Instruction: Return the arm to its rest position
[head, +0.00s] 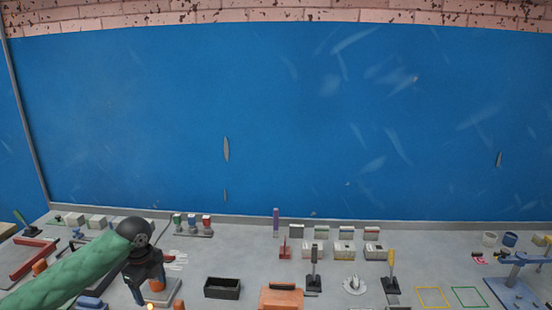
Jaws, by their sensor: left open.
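My left arm, in a green sleeve, comes in from the lower left of the head view. My left gripper (150,292) points down over the left part of the grey table (240,258). Its dark fingers are apart. An orange block (157,285) shows between or just behind the fingers; I cannot tell whether they touch it. My right gripper is not in view.
A black open box (222,288) and an orange block-like case (281,298) stand right of the gripper. Several small boxes and upright tools stand mid-table. Yellow (433,297) and green (469,297) square outlines and a blue stand (514,292) are at right. A blue wall (300,120) rises behind.

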